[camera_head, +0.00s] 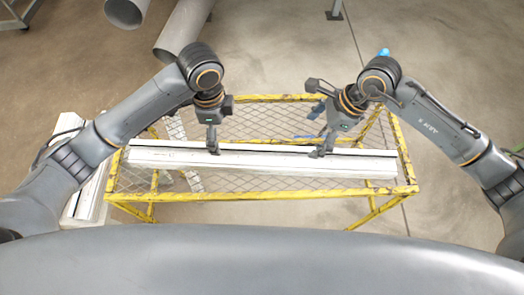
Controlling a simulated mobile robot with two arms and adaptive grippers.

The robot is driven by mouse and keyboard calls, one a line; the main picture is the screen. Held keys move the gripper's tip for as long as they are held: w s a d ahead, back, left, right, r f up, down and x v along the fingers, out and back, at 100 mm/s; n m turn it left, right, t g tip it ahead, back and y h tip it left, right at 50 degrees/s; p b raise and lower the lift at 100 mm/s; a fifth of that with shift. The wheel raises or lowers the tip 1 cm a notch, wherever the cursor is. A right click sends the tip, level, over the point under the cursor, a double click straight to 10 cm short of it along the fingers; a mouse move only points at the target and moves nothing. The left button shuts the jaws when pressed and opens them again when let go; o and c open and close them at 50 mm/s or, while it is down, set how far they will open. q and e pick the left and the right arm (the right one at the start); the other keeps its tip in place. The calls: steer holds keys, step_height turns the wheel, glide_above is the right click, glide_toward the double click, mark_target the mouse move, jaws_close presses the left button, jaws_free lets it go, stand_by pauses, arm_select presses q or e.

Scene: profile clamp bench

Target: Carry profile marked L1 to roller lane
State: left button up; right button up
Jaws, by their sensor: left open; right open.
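Long white profiles (270,162) lie side by side across a yellow-framed mesh bench (408,165). No L1 mark can be read at this size. My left gripper (213,146) points down at the back edge of the profiles, left of their middle. My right gripper (322,150) is at the same profiles, right of their middle. Both grippers are open. Whether their fingers touch a profile or straddle it cannot be told. I cannot make out the roller lane for certain.
More white pieces (85,200) stand on the floor at the left of the bench. Large grey pipes (185,28) are at the back. A small blue item (306,137) lies on the mesh. The floor (440,80) at the back right is clear.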

mark_target(284, 158)
arm_select(q)
steer(key=shift+s, duration=0.1)
arm_select(e)
steer(key=shift+s, duration=0.15)
arm_select(q)
step_height(284, 158, down, 14)
steer(key=shift+r, duration=0.1)
arm_select(e)
steer(key=x, duration=1.4)
steer(key=shift+r, duration=0.1)
arm_select(q)
steer(key=c, duration=1.9)
arm_select(e)
steer(key=c, duration=1.9)
steer(key=shift+a+r, duration=0.1)
